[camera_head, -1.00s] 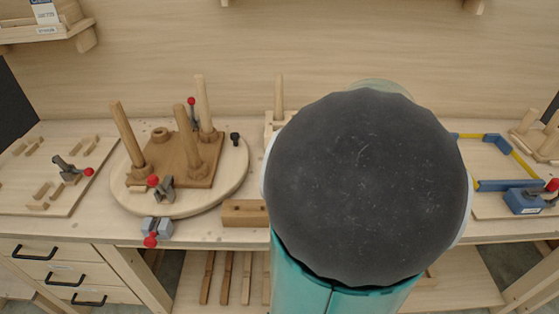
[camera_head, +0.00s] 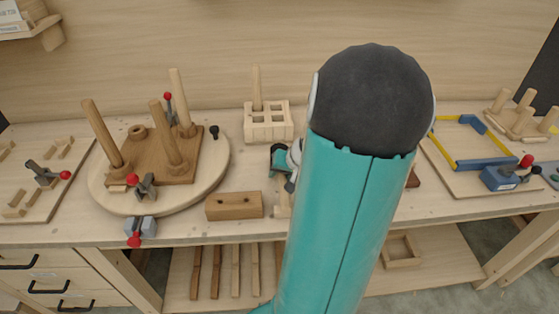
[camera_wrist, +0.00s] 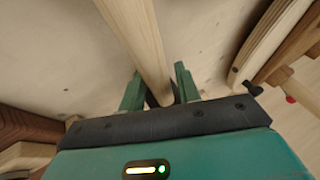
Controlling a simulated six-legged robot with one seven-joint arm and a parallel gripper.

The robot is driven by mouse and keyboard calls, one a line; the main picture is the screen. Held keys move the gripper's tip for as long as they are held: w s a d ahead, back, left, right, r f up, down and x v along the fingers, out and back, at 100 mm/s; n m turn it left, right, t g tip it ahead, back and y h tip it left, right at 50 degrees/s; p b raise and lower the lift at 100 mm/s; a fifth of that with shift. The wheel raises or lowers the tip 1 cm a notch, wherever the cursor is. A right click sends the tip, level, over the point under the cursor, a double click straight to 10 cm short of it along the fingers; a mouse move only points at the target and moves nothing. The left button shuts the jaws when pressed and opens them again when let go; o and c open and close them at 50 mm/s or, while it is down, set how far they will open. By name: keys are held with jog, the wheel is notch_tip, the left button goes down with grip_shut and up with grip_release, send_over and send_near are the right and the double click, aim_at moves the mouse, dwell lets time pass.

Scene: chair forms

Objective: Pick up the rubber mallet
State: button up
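A pale round wooden handle (camera_wrist: 140,40), which I take to be the rubber mallet's, runs from the top of the wrist view down between my fingers. A dark part shows at its lower end, and I cannot tell whether it is the mallet head. My gripper (camera_wrist: 159,80) has its green fingers apart on either side of the handle. A narrow gap shows at the right finger, so it looks open around the handle. In the head view my gripper (camera_head: 284,165) is low over the bench, mostly hidden by my arm. A pale wooden piece (camera_head: 282,206) shows just below it.
A slotted wooden holder (camera_head: 268,125) with an upright stick stands behind my gripper. A wooden block (camera_head: 234,206) and a round board (camera_head: 214,170) with a chair form and red-knobbed clamps are on the left. A blue and yellow frame fixture (camera_head: 480,163) is on the right.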

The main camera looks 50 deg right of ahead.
jog(key=shift+c, duration=0.2)
grip_shut()
jog(key=shift+r, duration=0.2)
